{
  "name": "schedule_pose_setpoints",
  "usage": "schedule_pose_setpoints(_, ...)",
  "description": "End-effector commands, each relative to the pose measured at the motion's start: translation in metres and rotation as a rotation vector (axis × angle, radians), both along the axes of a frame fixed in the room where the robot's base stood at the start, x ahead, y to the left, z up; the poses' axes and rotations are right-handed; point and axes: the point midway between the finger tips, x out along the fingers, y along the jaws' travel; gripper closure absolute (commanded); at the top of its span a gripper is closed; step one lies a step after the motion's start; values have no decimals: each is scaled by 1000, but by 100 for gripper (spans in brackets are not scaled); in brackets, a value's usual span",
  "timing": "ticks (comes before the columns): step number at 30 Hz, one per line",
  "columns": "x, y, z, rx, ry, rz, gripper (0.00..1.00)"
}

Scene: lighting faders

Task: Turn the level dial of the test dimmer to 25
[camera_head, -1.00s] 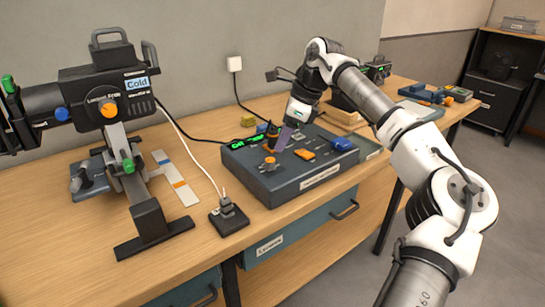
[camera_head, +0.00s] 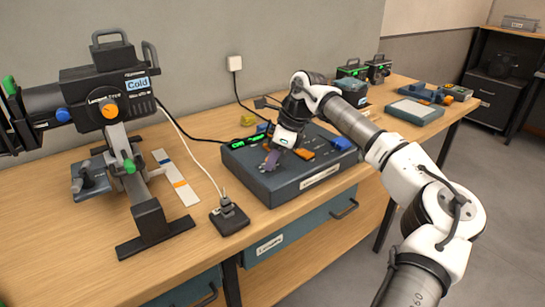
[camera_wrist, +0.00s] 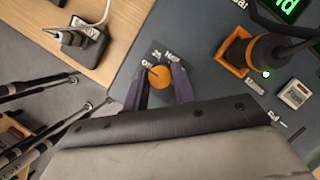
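The test dimmer is a dark blue-grey box (camera_head: 268,194) on the bench, with a lit green display (camera_head: 241,143). Its orange level dial (camera_wrist: 158,77) shows in the wrist view, with the printed marks "Off", "25" and "Half" around its far side. A thin mark on the dial appears to point towards "Off". My gripper (camera_wrist: 160,85) is low over the dial, with one purple finger on each side of it. The fingers are apart, and I see no clear contact with the dial. In the head view my gripper (camera_head: 271,160) hides the dial.
A black plug (camera_wrist: 265,50) in an orange base and a small white-faced module (camera_wrist: 296,93) are to the right in the wrist view. A black socket block (camera_head: 229,217) with a white cable stands left of the box. A large lamp (camera_head: 105,95) stands further left.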

Motion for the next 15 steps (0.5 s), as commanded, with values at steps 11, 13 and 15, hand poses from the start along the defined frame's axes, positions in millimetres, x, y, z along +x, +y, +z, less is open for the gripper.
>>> schedule_pose_setpoints(11, -1, 0, -1, -1, 1, -22, 97)
schedule_pose_setpoints(13, -1, 0, -1, -1, 0, -44, 97)
schedule_pose_setpoints(15, -1, 0, -2, 0, -1, -77, 97)
